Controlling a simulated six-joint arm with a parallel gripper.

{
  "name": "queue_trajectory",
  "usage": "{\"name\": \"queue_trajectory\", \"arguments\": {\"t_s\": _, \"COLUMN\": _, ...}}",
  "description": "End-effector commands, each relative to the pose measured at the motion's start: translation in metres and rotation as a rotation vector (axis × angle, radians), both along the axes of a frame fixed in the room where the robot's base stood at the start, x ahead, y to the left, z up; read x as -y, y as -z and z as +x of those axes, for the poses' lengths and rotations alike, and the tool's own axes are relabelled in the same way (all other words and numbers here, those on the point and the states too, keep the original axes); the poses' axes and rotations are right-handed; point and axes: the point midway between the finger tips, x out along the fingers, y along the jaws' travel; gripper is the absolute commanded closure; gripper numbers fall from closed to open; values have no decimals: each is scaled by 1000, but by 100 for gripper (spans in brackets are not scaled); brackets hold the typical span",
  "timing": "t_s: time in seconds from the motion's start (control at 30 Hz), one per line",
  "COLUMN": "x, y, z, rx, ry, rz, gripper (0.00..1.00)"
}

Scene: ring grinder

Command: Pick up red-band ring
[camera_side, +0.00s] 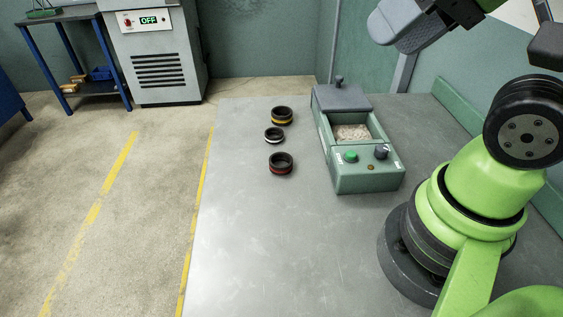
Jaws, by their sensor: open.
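The red-band ring (281,163) is a dark ring with a red stripe around its lower side. It lies flat on the grey metal table (260,240), nearest the camera of three rings. A white-band ring (274,135) lies just behind it, and a yellow-band ring (282,116) lies farthest back. The rings stand apart from each other. My gripper is not in view; only parts of my green and black arm show at the right and top right.
A green grinder box (366,173) with an open bin of pale grains (351,132), a green button and a dark knob stands right of the rings. The table left and in front of the rings is clear. A grey cabinet marked OFF (158,52) stands on the floor behind.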

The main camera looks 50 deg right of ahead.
Motion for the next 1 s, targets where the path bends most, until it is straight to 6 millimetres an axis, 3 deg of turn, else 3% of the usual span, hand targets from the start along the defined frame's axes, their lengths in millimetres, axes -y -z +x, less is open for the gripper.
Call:
{"name": "queue_trajectory", "arguments": {"t_s": 0.27, "x": 0, "y": 0, "z": 0, "rx": 0, "ry": 0, "rz": 0, "gripper": 55}}
{"name": "queue_trajectory", "arguments": {"t_s": 0.43, "x": 0, "y": 0, "z": 0, "rx": 0, "ry": 0, "rz": 0, "gripper": 16}}
{"name": "queue_trajectory", "arguments": {"t_s": 0.77, "x": 2, "y": -2, "z": 2, "rx": -4, "ry": 18, "rz": 5, "gripper": 15}}
{"name": "queue_trajectory", "arguments": {"t_s": 1.0, "x": 27, "y": -19, "z": 16, "rx": -59, "ry": 209, "rz": 69, "gripper": 15}}
